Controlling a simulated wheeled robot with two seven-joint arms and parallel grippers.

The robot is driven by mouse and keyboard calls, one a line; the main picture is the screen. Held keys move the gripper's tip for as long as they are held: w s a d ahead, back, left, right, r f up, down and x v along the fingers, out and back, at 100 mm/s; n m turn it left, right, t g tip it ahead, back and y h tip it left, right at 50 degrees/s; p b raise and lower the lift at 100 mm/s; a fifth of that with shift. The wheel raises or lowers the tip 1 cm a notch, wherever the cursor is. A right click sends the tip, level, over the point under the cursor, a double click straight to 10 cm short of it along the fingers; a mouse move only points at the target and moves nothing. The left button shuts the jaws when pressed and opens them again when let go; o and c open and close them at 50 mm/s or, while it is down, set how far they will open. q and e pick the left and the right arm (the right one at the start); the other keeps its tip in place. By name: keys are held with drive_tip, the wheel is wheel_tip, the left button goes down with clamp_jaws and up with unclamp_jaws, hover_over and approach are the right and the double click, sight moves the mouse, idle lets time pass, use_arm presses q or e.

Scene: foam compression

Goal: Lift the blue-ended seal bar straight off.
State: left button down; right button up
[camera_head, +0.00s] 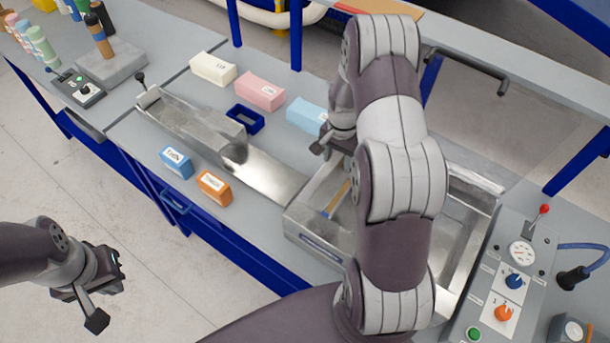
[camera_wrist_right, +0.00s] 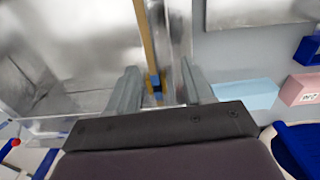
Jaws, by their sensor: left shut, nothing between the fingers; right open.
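The seal bar (camera_head: 338,197) is a thin tan strip with a blue end, lying along the inside of the metal tray (camera_head: 295,222). My right arm hides much of the tray and part of the bar. In the right wrist view the bar (camera_wrist_right: 149,40) runs away from me, and its blue end (camera_wrist_right: 155,84) shows between the fingers. My right gripper (camera_wrist_right: 158,88) is open, one finger on each side of the bar in the picture; I cannot tell the height gap. In the head view it (camera_head: 325,143) is partly hidden. My left gripper (camera_head: 112,270) is shut and empty, away from the bench.
Blue (camera_head: 176,162) and orange (camera_head: 213,188) blocks stand at the bench front. Cream (camera_head: 213,69), pink (camera_head: 260,92) and light-blue (camera_head: 306,115) blocks stand behind the metal channel (camera_head: 200,135), near a blue frame (camera_head: 245,120). A control panel (camera_head: 500,285) is at right.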

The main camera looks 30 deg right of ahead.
sight(342, 192)
drive_tip(key=s+f+b, duration=0.1)
drive_tip(key=f, duration=0.1)
drive_tip(key=s+d+f+b, duration=0.1)
drive_tip(key=f+b, duration=0.1)
drive_tip(key=s+f+b, duration=0.2)
drive_tip(key=shift+d, duration=0.3)
drive_tip(key=f+b, duration=0.1)
drive_tip(key=w+f, duration=0.1)
drive_tip(key=w+a+f+b, duration=0.1)
drive_tip(key=shift+f+b, duration=0.25)
drive_tip(key=shift+b, duration=0.05)
drive_tip(key=f, duration=0.1)
drive_tip(key=f+b, duration=0.2)
drive_tip(key=shift+s+d, duration=0.25)
drive_tip(key=shift+s, duration=0.15)
drive_tip(key=shift+r, duration=0.15)
drive_tip(key=shift+w, duration=0.2)
drive_tip(key=shift+c, duration=0.9)
drive_tip(key=shift+a, duration=0.1)
drive_tip(key=c, duration=0.5)
clamp_jaws()
use_arm(q)
wheel_tip(342, 192, down, 9)
drive_tip(key=s+d, duration=0.1)
drive_tip(key=s, duration=0.1)
drive_tip(key=shift+s, duration=0.2)
use_arm(e)
drive_tip(key=shift+s, duration=0.1)
